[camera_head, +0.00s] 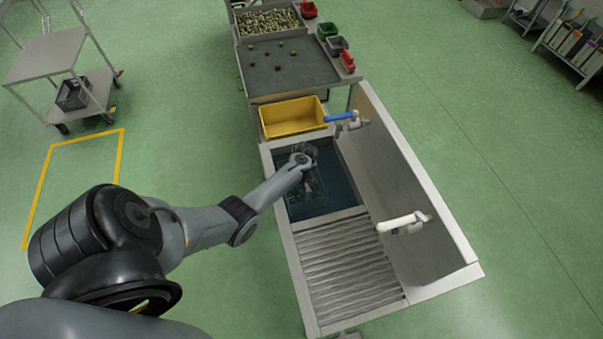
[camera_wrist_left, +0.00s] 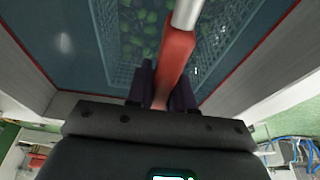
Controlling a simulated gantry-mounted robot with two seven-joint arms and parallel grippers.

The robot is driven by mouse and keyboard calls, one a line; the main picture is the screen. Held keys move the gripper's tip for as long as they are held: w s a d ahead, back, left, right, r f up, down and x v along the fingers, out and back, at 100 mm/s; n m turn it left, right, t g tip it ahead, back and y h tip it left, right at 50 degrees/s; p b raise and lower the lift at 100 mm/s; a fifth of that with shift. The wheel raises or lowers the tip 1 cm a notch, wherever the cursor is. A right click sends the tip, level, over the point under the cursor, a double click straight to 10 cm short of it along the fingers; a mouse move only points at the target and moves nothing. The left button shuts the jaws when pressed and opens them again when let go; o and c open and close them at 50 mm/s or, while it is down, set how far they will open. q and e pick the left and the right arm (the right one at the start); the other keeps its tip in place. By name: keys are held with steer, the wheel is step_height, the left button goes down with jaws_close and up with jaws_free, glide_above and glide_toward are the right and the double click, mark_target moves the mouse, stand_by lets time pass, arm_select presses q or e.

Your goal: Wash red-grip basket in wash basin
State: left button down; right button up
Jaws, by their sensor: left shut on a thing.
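The wash basin (camera_head: 342,184) is a steel sink with dark blue water. My left gripper (camera_head: 305,170) reaches down into it from the left. In the left wrist view my left gripper (camera_wrist_left: 164,88) is shut on the red grip (camera_wrist_left: 177,55) of the basket. The basket's grey mesh wall (camera_wrist_left: 212,42) shows under the water, with green olives (camera_wrist_left: 142,30) inside. In the head view the basket (camera_head: 313,190) is a dim shape in the water, partly hidden by my wrist. My right gripper is not in view.
A yellow tub (camera_head: 293,118) stands behind the basin. A blue-handled tap (camera_head: 345,119) and a white tap (camera_head: 403,222) stick out from the right splashback (camera_head: 415,170). A ribbed drainboard (camera_head: 345,268) lies in front. A sorting table (camera_head: 287,67) with olives stands farther back.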

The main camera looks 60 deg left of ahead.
mark_target(307, 185)
arm_select(q)
steer(key=shift+d+r+p, duration=0.2)
steer(key=shift+d+p, duration=0.25)
steer(key=shift+s+d+p, duration=0.2)
steer(key=shift+d+p, duration=0.4)
steer(key=shift+d, duration=0.25)
steer(key=shift+s+d+p, duration=0.2)
steer(key=shift+d+p, duration=0.4)
steer(key=shift+d, duration=0.2)
steer(key=shift+s+d+f+p, duration=0.1)
steer(key=shift+s+d+p, duration=0.1)
steer(key=shift+d+p, duration=0.5)
steer(key=shift+s+d+p, duration=0.2)
steer(key=shift+d+p, duration=0.1)
steer(key=shift+d, duration=0.75)
steer(key=shift+w+a+f+b, duration=0.1)
steer(key=shift+w+a+b, duration=0.1)
steer(key=shift+a+b, duration=0.4)
steer(key=shift+w+a+b, duration=0.15)
steer(key=shift+a+b, duration=0.05)
steer(key=shift+a, duration=0.7)
steer(key=shift+w+a+b, duration=0.25)
steer(key=shift+a+b, duration=0.4)
steer(key=shift+a, duration=0.55)
steer(key=shift+w+a+b, duration=0.25)
steer(key=shift+a+b, duration=0.4)
steer(key=shift+a, duration=0.55)
steer(key=shift+d, duration=0.1)
